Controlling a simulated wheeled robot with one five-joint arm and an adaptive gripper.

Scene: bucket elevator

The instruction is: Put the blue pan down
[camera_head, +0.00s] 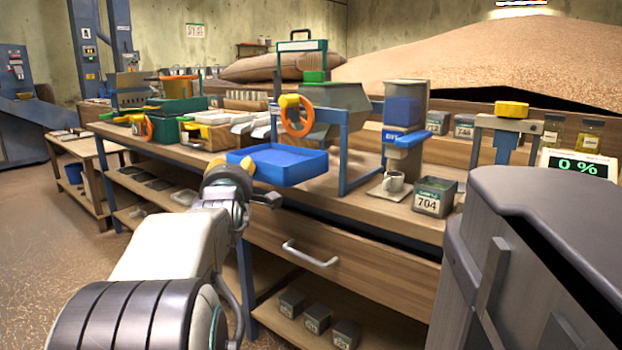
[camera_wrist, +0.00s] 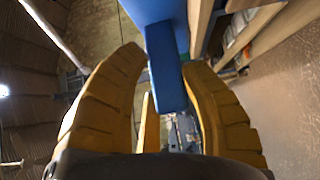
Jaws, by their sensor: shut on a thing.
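The blue pan (camera_head: 285,163) is a shallow square tray, held at about the height of the wooden bench's top (camera_head: 330,200), at its front edge. I cannot tell whether it touches the bench. My gripper (camera_head: 238,168) is at the pan's left side, shut on its handle; the yellow fingers hide most of the handle in the head view. In the wrist view the blue handle (camera_wrist: 165,70) lies between the two yellow fingers (camera_wrist: 165,90), and part of the blue pan (camera_wrist: 155,10) shows beyond it.
A blue frame with an orange ring (camera_head: 298,116) stands just behind the pan. A drawer handle (camera_head: 309,254) sticks out below. A large grey bin (camera_head: 530,260) fills the right foreground.

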